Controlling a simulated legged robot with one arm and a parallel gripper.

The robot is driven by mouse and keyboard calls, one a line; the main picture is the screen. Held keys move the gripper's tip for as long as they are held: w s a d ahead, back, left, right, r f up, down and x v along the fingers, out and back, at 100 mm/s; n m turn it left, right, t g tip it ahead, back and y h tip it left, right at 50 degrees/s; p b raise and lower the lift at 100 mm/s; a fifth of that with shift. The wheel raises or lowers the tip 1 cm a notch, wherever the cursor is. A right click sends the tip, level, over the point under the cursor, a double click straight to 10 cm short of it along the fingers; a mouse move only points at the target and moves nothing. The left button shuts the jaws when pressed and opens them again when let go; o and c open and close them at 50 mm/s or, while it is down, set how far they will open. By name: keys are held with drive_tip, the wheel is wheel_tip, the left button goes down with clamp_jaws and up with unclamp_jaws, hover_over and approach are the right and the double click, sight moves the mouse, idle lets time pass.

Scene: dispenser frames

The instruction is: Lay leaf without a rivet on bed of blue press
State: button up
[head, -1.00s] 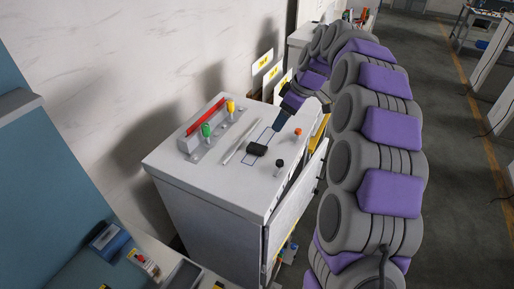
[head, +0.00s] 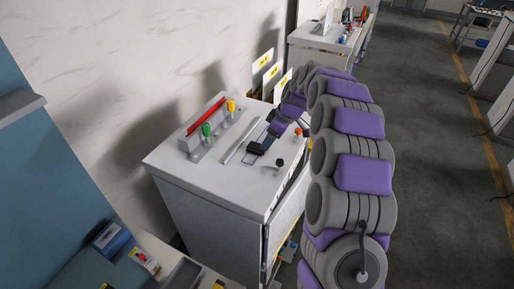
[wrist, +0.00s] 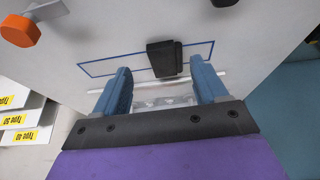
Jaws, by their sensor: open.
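A small black block (head: 254,148) lies on the white cabinet top, across a blue outlined rectangle; it also shows in the wrist view (wrist: 164,58). My gripper (head: 262,142) is open, with its blue fingers (wrist: 160,68) apart and the block showing between and beyond their tips. In the wrist view I see no contact between fingers and block. I cannot make out a leaf without a rivet or a blue press in these views.
The white cabinet (head: 200,170) bears a red bar (head: 206,114), green (head: 206,129) and yellow (head: 231,105) knobs, and a thin pale rod (head: 238,142). Black (head: 279,163) and orange (head: 298,131) knobs stand near its right edge. Labelled yellow-and-white cards (wrist: 18,118) are beside it.

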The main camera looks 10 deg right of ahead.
drive_tip(key=shift+a+p+x, duration=0.15)
drive_tip(key=shift+x, duration=1.2)
drive_tip(key=shift+a+p+x, duration=0.15)
drive_tip(key=shift+x, duration=1.25)
drive_tip(key=shift+w+r, duration=0.1)
drive_tip(key=shift+r, duration=0.05)
drive_tip(key=c, duration=1.3)
drive_tip(key=shift+r, duration=0.15)
drive_tip(key=shift+w+r, duration=0.1)
drive_tip(key=shift+r, duration=0.5)
wheel_tip(320, 180, up, 2)
drive_tip(key=shift+r, duration=0.2)
drive_tip(key=shift+s+f+b, duration=0.1)
drive_tip(key=shift+s+b, duration=0.2)
drive_tip(key=shift+s, duration=0.5)
drive_tip(key=s, duration=0.4)
drive_tip(key=s+r, duration=0.1)
drive_tip(key=s, duration=0.4)
drive_tip(key=s+b, duration=0.1)
drive_tip(key=s, duration=0.4)
drive_tip(key=shift+s+r, duration=0.2)
drive_tip(key=shift+r, duration=0.05)
